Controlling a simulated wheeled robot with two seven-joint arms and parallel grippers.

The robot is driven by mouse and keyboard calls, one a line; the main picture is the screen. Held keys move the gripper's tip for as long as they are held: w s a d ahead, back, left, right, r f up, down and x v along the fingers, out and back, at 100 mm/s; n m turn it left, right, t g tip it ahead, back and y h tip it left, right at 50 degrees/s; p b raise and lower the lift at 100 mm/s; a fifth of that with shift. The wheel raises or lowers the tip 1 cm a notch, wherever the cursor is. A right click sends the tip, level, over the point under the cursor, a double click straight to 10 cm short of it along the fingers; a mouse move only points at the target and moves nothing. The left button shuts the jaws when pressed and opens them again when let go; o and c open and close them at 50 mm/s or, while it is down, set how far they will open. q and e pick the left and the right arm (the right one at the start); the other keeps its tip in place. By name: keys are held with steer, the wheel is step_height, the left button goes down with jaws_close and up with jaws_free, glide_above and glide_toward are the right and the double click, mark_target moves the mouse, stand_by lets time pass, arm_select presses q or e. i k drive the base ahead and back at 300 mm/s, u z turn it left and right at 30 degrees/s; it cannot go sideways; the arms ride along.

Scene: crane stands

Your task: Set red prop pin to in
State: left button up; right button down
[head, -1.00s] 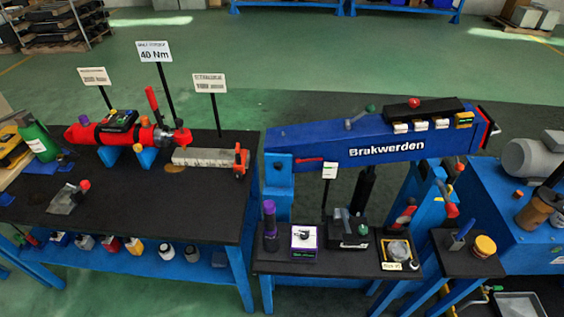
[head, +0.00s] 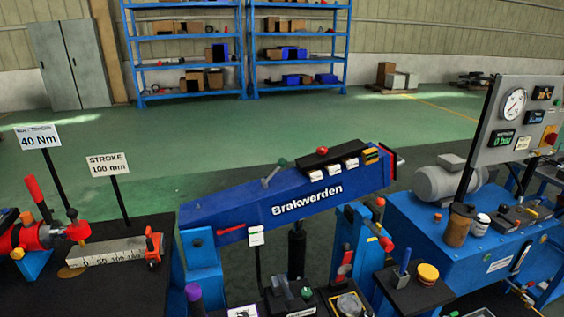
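The blue boom (head: 290,193) marked "Brakwerden" lies tilted up to the right, across blue supports. On the right blue support (head: 356,240), a red-ended pin (head: 386,244) sticks out at the side. I cannot tell how far it sits in its hole. A red-handled part (head: 345,264) stands lower, in front of that support. A flat red bar (head: 231,230) is on the boom's left end. Neither of my grippers shows.
A bench with a red cylinder (head: 38,236) and a ruler block (head: 105,252) stands left. A small black side table (head: 412,292) holds a yellow-lidded pot (head: 428,274). A blue power unit with a gauge panel (head: 520,118) stands right. Green floor is free behind.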

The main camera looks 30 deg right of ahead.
mark_target(385, 242)
steer(key=z, duration=1.75)
steer(key=k, duration=0.5)
steer(key=z, duration=0.85)
steer(key=i, duration=1.55)
steer(key=u, duration=0.5)
